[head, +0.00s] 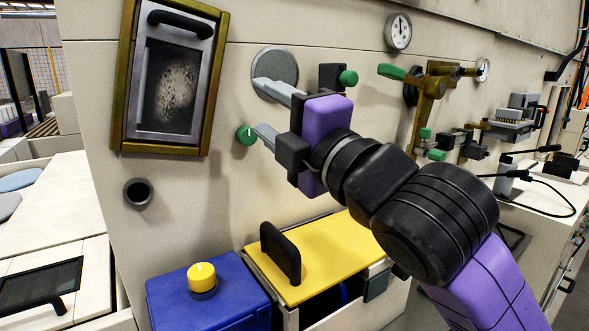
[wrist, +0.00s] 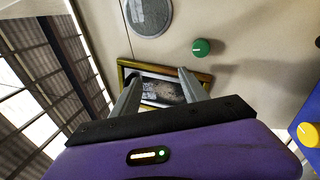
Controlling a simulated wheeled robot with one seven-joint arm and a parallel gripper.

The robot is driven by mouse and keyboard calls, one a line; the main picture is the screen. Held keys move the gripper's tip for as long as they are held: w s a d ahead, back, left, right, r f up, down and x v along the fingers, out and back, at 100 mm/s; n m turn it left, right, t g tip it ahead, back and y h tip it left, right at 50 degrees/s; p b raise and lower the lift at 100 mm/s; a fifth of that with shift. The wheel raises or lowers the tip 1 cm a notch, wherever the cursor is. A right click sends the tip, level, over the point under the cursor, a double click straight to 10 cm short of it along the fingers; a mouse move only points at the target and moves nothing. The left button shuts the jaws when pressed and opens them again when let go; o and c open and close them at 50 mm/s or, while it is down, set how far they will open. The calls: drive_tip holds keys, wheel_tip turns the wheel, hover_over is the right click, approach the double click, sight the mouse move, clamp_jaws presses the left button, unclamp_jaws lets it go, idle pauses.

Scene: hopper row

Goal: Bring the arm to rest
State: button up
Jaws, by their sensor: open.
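My gripper (head: 262,108) is at the end of my purple and black arm, raised in front of the beige panel in the head view. Its two grey fingers are apart, with nothing between them. In the wrist view my gripper (wrist: 158,90) also shows open and empty, with the framed window (wrist: 160,88) beyond its fingers. In the head view a round grey plate (head: 274,68) is behind the upper finger and a green knob (head: 246,135) is by the lower finger. I cannot tell whether the fingers touch the panel.
Below my gripper are a yellow lid (head: 325,262) with a black handle and a blue box (head: 215,305) with a yellow knob. The framed window (head: 172,85) is at the left. A brass valve (head: 430,95) with green handles and a gauge (head: 398,32) are at the right.

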drive_tip(key=s+d+f+m+t+h+p, duration=0.1)
drive_tip(key=s+d+f+m+t+h, duration=0.4)
drive_tip(key=d+f+m, duration=0.65)
drive_tip(key=s+d+f+m+t+h, duration=0.2)
drive_tip(key=s+d+f+m+h, duration=0.6)
drive_tip(key=m, duration=0.6)
drive_tip(key=s+d+f+g, duration=0.2)
drive_tip(key=s+f+g, duration=0.2)
drive_tip(key=s+f, duration=0.7)
drive_tip(key=s+d+f+m+g+p, duration=0.1)
drive_tip(key=s+f+g, duration=0.3)
drive_tip(key=s+f, duration=0.8)
drive_tip(key=s+d, duration=0.1)
drive_tip(key=s, duration=0.5)
drive_tip(key=shift+d+f+g, duration=0.2)
drive_tip(key=shift+g, duration=0.1)
